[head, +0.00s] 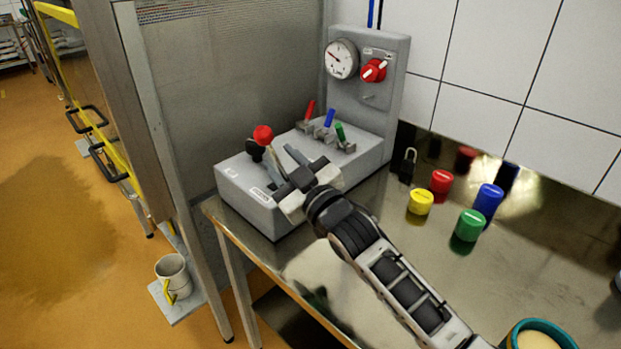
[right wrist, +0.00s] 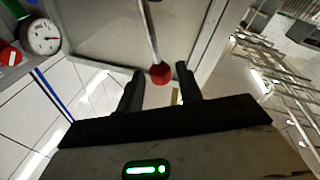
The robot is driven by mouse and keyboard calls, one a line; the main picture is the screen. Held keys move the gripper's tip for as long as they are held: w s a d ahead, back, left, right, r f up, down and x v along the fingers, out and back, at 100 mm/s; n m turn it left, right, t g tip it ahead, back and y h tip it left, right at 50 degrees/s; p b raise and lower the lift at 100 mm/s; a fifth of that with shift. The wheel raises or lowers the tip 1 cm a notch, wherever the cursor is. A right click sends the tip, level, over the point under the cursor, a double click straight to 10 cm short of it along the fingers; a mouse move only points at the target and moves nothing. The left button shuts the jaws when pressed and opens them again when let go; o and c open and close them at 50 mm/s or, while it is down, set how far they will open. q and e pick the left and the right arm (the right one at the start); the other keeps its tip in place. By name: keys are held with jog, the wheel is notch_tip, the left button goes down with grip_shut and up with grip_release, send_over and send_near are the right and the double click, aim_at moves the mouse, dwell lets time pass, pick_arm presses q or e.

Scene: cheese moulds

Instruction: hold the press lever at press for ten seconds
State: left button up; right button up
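The lever with a red ball knob (head: 263,135) rises from the left part of the grey control box (head: 240,185). My right gripper (head: 278,150) reaches over the box, its fingers pointing at the lever just below the knob. In the right wrist view the red knob (right wrist: 160,73) shows between the two spread fingers, with a gap on each side. The gripper is open and does not visibly grip the lever. White labels on the box are too small to read. The lever's base is partly hidden. My left gripper is not in view.
A black knob (head: 255,150) sits beside the lever. Red, blue and green toggles (head: 329,118) stand behind, below a gauge (head: 341,59) and red rotary switch (head: 373,70). Coloured caps (head: 441,182) and a padlock (head: 408,165) are on the steel table (head: 350,280).

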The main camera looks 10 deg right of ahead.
pick_arm(q)
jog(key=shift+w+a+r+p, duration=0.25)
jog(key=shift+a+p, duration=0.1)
jog(key=shift+p, duration=0.1)
pick_arm(e)
jog(key=v, duration=1)
jog(key=shift+f, duration=0.25)
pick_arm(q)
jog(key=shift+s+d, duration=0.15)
